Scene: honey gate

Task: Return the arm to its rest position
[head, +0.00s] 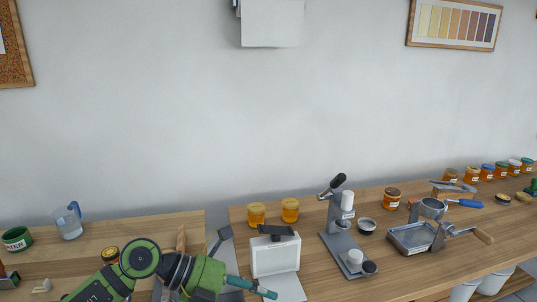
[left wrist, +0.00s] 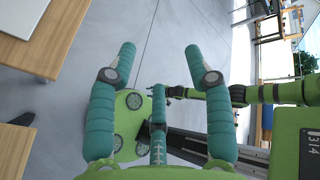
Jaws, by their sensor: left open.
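My left arm comes in from the lower left of the head view, green with black joints. My left gripper (head: 252,287) has teal fingers pointing right, in front of the white box on the table; the fingers partly overlap one another there. In the left wrist view my left gripper (left wrist: 158,66) is open, its fingers spread wide with nothing between them. Grey floor and green parts of my own body show behind the fingers.
The left table (head: 150,229) holds a clear jug (head: 69,224) and a green container (head: 17,239). The right table (head: 400,282) carries a white box (head: 275,256), honey jars (head: 290,210), a lever press (head: 340,235) and a metal tray (head: 408,240). A gap separates the tables.

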